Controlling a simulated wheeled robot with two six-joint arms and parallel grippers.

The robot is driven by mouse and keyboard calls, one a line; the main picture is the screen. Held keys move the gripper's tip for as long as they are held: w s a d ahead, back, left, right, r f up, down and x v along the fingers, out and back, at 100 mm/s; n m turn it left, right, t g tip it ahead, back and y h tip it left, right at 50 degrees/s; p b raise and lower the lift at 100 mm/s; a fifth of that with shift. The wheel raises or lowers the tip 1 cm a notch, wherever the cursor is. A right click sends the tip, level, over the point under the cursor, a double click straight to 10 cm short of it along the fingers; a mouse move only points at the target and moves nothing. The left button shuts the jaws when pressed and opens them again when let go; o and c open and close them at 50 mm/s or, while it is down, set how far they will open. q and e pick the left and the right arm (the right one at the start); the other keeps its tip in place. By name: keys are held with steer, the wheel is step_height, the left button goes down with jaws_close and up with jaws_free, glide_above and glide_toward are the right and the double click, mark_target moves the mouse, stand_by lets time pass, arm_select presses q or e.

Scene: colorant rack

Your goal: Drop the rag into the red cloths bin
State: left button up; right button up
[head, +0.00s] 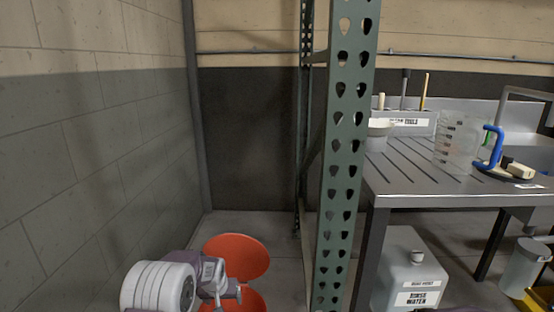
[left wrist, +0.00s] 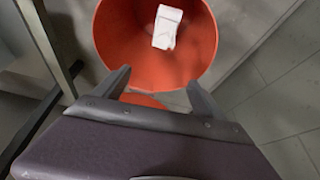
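The red cloths bin (head: 248,301) stands on the floor left of the green rack post, with its round red lid (head: 237,256) raised behind it. In the left wrist view I look down into the open bin (left wrist: 118,40). A white folded rag (left wrist: 166,27) shows within its round mouth, apart from my fingers; I cannot tell whether it rests on the bottom or is still falling. Part of the lid (left wrist: 143,100) shows between my fingers. My left gripper (left wrist: 159,79) is open and empty above the bin; it also shows in the head view (head: 232,291). My right gripper is not in view.
The green perforated post (head: 345,160) stands right of the bin. A block wall (head: 80,160) is on the left. A metal bench (head: 440,180) holds a clear jug (head: 457,142). A white jerrycan (head: 412,275) stands under it.

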arm_select(q)
steer(key=p+v, duration=0.5)
steer(key=v, duration=0.4)
steer(key=shift+r, duration=0.15)
